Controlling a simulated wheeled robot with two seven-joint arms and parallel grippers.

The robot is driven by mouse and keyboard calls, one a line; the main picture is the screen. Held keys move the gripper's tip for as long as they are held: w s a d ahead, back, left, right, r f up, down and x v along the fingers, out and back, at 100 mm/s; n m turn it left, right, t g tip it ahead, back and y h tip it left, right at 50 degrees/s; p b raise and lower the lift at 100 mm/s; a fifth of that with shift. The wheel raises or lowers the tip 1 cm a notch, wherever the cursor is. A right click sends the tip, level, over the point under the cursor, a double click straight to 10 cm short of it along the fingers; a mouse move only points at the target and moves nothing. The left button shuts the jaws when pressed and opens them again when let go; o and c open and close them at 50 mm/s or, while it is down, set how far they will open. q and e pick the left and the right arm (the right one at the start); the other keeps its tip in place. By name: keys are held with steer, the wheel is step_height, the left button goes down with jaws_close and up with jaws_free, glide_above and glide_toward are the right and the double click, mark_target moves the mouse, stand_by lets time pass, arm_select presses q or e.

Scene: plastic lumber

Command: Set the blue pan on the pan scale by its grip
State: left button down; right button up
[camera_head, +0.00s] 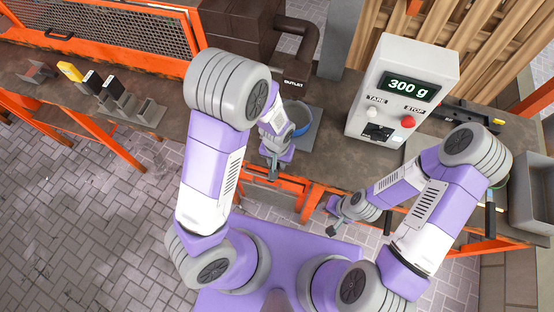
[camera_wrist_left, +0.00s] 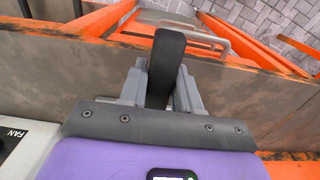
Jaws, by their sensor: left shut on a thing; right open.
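The blue pan (camera_head: 303,129) shows in the head view under the outlet, over a square grey plate (camera_head: 308,139). My left arm covers part of it, and I cannot tell whether it touches the plate. My left gripper (camera_head: 273,172) is at the bench's front edge, in front of the pan. In the left wrist view it is shut on a black grip (camera_wrist_left: 166,58); the pan itself is out of that view. A white unit (camera_head: 414,65) displays "300 g", with TARE and STOP buttons. My right gripper (camera_head: 334,229) is open and empty, in front of the bench.
The brown outlet pipe (camera_head: 297,65) stands behind the pan. An orange rail (camera_head: 270,178) runs along the bench front. A pan with a dark handle (camera_head: 490,218) and a grey bin (camera_head: 533,195) are at the right. Several small blocks (camera_head: 115,88) stand at the left.

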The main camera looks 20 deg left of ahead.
arm_select(q)
steer(key=shift+w+f, duration=0.1)
steer(key=shift+w, duration=0.05)
steer(key=c, duration=0.7)
jaws_free()
step_height(320, 180, up, 8)
steer(key=shift+f+p, duration=0.15)
steer(key=shift+p, duration=0.6)
